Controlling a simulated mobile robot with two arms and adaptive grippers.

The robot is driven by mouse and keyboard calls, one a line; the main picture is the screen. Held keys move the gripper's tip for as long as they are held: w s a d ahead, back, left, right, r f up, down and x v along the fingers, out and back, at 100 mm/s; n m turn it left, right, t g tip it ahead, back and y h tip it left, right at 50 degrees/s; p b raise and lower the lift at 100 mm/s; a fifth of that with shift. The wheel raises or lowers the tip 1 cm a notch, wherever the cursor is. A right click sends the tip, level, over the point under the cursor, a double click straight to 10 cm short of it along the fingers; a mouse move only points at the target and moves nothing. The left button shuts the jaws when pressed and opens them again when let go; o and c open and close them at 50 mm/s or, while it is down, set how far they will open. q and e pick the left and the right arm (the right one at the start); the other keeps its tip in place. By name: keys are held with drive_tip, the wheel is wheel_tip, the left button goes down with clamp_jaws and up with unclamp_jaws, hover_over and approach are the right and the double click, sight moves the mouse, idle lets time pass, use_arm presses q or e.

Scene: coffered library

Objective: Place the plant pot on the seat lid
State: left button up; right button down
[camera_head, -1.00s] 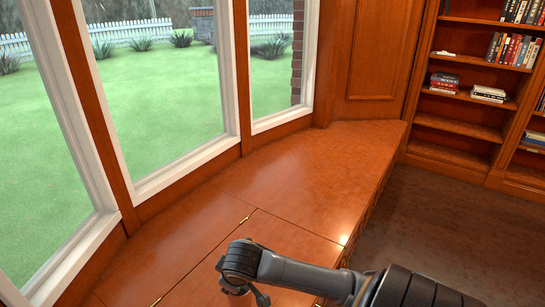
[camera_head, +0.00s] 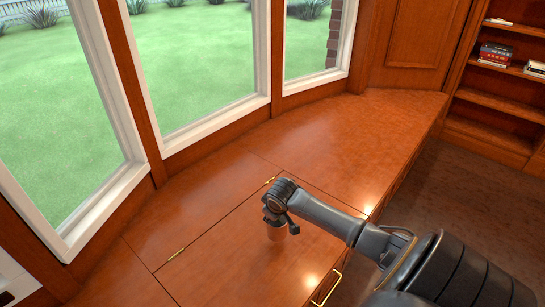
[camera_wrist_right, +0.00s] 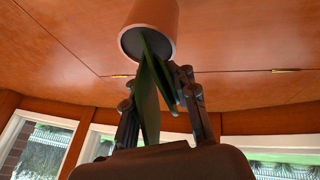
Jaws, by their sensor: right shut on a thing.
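The seat lid (camera_head: 225,265) is a glossy wooden panel in the window bench, with brass hinges along its window side and a brass handle at its front. My right gripper (camera_head: 274,215) is over the lid. The reddish-brown plant pot (camera_head: 277,233) shows just below it. In the wrist view my right gripper (camera_wrist_right: 160,105) is shut on the plant's long green leaves (camera_wrist_right: 147,95), and the pot (camera_wrist_right: 152,25) extends from them towards the wood. I cannot tell whether the pot touches the lid. My left gripper is out of view.
Windows with white frames (camera_head: 262,50) rise behind the bench. The bench top (camera_head: 350,130) is clear to the right. A bookshelf (camera_head: 500,100) stands at the far right, beyond the dark floor (camera_head: 435,190).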

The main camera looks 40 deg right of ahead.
drive_tip(key=shift+w+d+f, duration=0.25)
drive_tip(key=shift+d+f, duration=0.05)
drive_tip(key=shift+f, duration=0.1)
drive_tip(key=shift+f+b, duration=0.3)
drive_tip(key=shift+f, duration=1.25)
drive_tip(key=c, duration=1.1)
unclamp_jaws()
drive_tip(key=shift+f, duration=0.15)
drive_tip(key=shift+s+r, duration=0.1)
drive_tip(key=shift+r, duration=0.2)
drive_tip(key=p+v, duration=0.2)
drive_tip(key=v, duration=0.9)
drive_tip(key=shift+s+a+r, duration=0.1)
drive_tip(key=shift+s+r, duration=0.05)
drive_tip(key=shift+r, duration=0.1)
